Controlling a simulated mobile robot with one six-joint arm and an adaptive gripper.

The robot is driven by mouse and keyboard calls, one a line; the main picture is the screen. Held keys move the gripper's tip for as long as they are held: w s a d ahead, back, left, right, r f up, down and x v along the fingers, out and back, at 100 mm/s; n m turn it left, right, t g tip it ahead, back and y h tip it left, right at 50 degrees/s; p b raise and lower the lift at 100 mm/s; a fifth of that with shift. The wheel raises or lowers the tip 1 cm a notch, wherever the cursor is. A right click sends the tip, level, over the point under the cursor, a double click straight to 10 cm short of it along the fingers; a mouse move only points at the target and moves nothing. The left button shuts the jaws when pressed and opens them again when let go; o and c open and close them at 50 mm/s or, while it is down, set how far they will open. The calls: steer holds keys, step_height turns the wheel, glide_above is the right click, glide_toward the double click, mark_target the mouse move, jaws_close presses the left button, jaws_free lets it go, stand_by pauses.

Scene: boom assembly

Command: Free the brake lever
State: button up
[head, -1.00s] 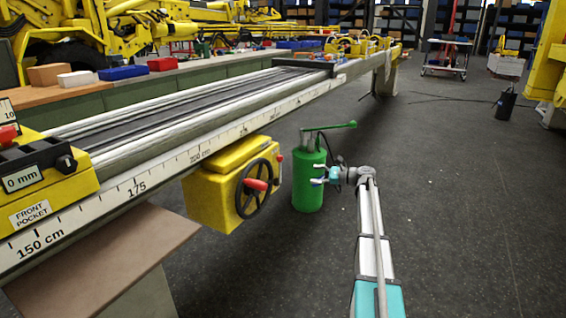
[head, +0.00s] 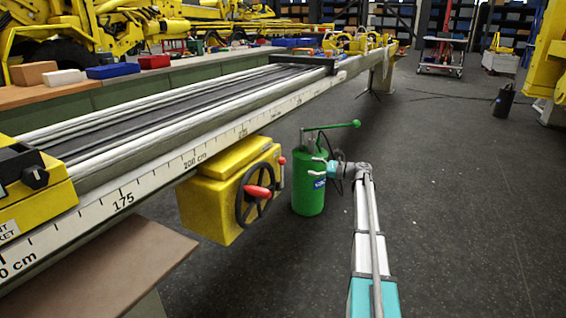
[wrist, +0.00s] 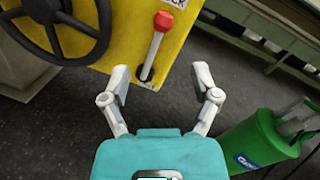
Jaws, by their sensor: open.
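The brake lever (wrist: 155,45) is a grey stick with a red knob, standing in a slot on the yellow box in the wrist view. In the head view its red tip (head: 282,161) shows at the right edge of the yellow box (head: 210,200). My gripper (wrist: 162,82) is open and empty. Its two fingers point at the yellow box, and the lever's lower end appears between them in the picture. I cannot tell the remaining distance. In the head view my gripper (head: 318,168) overlaps the green canister in the picture.
A black handwheel (head: 256,194) with a red grip is on the box, left of the lever. A green canister (head: 308,188) with a pump handle stands close by on the floor. The long scaled rail (head: 160,172) runs above the box. Open floor lies to the right.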

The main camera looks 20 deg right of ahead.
mark_target(281, 161)
steer(key=shift+d, duration=0.25)
steer(key=shift+a, duration=0.1)
steer(key=x, duration=1.3)
steer(key=shift+w, duration=0.15)
steer(key=c, duration=1.1)
steer(key=shift+a, duration=0.4)
steer(key=shift+d, duration=0.1)
